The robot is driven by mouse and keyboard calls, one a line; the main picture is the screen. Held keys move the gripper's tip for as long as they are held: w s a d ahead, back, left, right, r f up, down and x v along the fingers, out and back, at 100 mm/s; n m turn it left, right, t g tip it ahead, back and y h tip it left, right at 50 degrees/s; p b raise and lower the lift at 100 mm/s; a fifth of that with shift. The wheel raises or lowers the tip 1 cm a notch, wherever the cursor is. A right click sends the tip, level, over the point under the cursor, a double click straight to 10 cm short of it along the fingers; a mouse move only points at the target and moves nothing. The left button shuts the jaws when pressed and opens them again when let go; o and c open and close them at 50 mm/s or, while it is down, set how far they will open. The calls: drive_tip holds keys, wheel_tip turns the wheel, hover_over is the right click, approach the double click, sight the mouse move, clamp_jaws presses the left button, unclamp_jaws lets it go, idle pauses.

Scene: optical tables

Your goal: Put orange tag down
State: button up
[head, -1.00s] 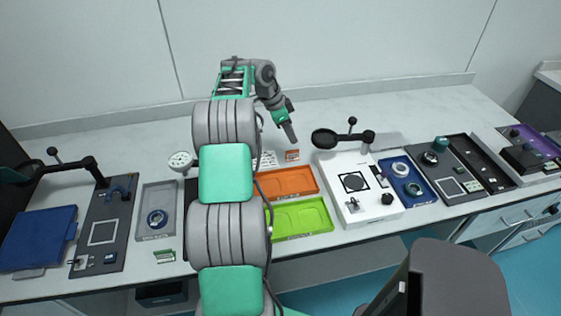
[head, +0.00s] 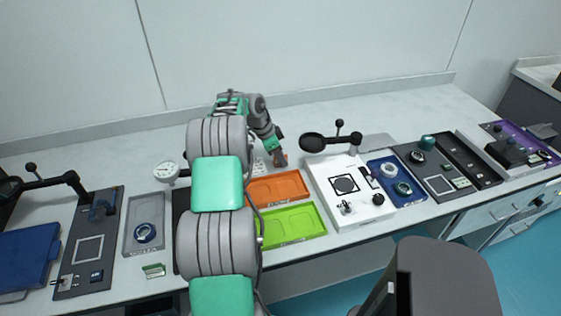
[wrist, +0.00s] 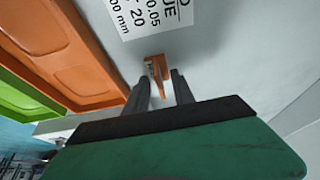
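The orange tag (head: 286,158) is small. It stands on the light table just behind the orange tray, partly hidden by my gripper in the head view. In the wrist view the orange tag (wrist: 156,67) shows at and between my fingertips. My gripper (head: 278,160) is low over the table, pointing down at the tag. In the wrist view the two fingers of my gripper (wrist: 161,78) are apart, with a gap visible beside the tag; I cannot tell whether either finger touches it.
The orange tray (head: 280,187) and green tray (head: 293,224) lie in front of the tag. A printed white label (wrist: 148,12) lies beside it. A white instrument box (head: 343,212) with a dark arm stands to the right. A green tag (head: 153,271) is at the front left.

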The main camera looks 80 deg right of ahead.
clamp_jaws()
idle(0.3)
